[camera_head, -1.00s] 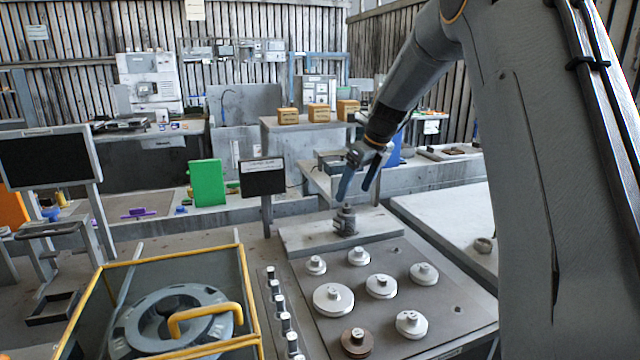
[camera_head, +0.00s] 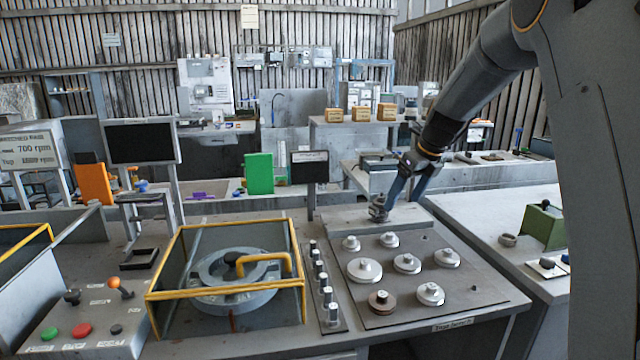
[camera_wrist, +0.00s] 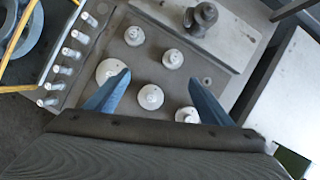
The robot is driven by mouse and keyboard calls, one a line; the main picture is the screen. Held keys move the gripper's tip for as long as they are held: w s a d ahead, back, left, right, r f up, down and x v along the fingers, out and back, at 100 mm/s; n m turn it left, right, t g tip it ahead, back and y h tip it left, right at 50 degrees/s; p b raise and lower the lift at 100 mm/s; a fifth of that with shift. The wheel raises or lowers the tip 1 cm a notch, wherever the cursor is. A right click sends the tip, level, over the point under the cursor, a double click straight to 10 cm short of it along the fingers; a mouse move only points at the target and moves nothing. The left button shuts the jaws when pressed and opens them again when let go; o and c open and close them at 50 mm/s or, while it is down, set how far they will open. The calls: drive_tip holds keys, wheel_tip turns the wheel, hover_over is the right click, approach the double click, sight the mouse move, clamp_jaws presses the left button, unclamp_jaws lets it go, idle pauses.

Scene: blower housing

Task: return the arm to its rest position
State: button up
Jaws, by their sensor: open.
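My gripper (camera_head: 410,183) is at the end of my arm, which reaches in from the upper right in the head view. Its two blue fingers are apart with nothing between them. In the wrist view my gripper (camera_wrist: 155,92) also shows open, above a dark plate (camera_wrist: 100,125) with several pale round knobbed parts. In the head view the fingers hang close to a dark grey stacked fitting (camera_head: 378,208) on a raised block; I cannot tell whether they touch it. In the wrist view the fitting (camera_wrist: 205,15) stands beyond the fingertips.
A yellow-framed guard (camera_head: 225,290) encloses a round housing left of the plate (camera_head: 400,310). A small black screen (camera_head: 309,168) stands behind. A row of small cylinders (camera_head: 322,280) lies between guard and plate. A pale bench (camera_head: 480,215) with a green box (camera_head: 541,232) is at right.

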drive_tip(key=s+a+f+n+g, duration=0.1)
drive_tip(key=s+f+n, duration=0.3)
drive_tip(key=s+n, duration=0.5)
drive_tip(key=s+a+f+n+h, duration=0.1)
drive_tip(key=s+f+n, duration=0.3)
drive_tip(key=s+n, duration=0.6)
drive_tip(key=s+a+f+n+g+h, duration=0.1)
drive_tip(key=s+f+n, duration=0.4)
drive_tip(key=s+n, duration=0.5)
drive_tip(key=s, duration=0.8)
drive_tip(key=shift+s+a+g, duration=0.25)
drive_tip(key=shift+s+g, duration=0.05)
